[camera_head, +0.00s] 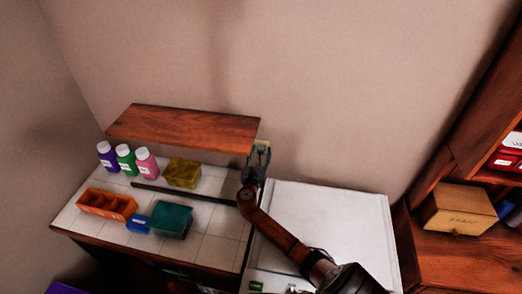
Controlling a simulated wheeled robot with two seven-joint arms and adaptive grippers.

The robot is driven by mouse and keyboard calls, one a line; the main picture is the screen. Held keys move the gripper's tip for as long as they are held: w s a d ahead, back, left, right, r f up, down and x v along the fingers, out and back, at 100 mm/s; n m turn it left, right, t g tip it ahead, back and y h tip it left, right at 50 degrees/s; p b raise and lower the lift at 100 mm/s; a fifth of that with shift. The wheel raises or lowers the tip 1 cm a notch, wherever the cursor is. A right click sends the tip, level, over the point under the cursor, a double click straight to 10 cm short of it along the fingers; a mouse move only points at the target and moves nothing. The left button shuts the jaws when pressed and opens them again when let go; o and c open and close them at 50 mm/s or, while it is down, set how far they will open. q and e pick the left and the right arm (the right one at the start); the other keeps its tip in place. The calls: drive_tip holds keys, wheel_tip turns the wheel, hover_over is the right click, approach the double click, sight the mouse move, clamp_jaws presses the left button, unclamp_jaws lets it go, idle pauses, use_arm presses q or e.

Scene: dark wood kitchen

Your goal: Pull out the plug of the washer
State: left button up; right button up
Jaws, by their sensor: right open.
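The washer (330,215) is the white flat-topped machine right of the tiled counter. My right arm reaches over it from the bottom right. My right gripper (261,148) is near the wall, at the right end of the wooden shelf and behind the washer's back left corner. It is open, with its fingers pointing up and away toward the wall. I cannot make out the plug or its socket; the gripper covers part of the wall there. My left gripper is not in view.
The wooden shelf (185,128) overhangs the tiled counter (100,228). A wooden cabinet (460,250) with a cardboard box (457,208) stands right.

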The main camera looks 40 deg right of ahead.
sight(260, 152)
drive_tip(key=shift+c, duration=0.4)
clamp_jaws()
idle(0.6)
drive_tip(key=shift+s+a+p, duration=0.1)
drive_tip(key=shift+a+p, duration=0.05)
drive_tip(key=shift+p, duration=0.15)
drive_tip(key=shift+s+a+r+p, duration=0.15)
drive_tip(key=shift+s+a+p, duration=0.15)
drive_tip(key=shift+s+a, duration=0.15)
drive_tip(key=shift+p+v, duration=1.2)
drive_tip(key=shift+v, duration=1)
drive_tip(key=shift+w, duration=0.1)
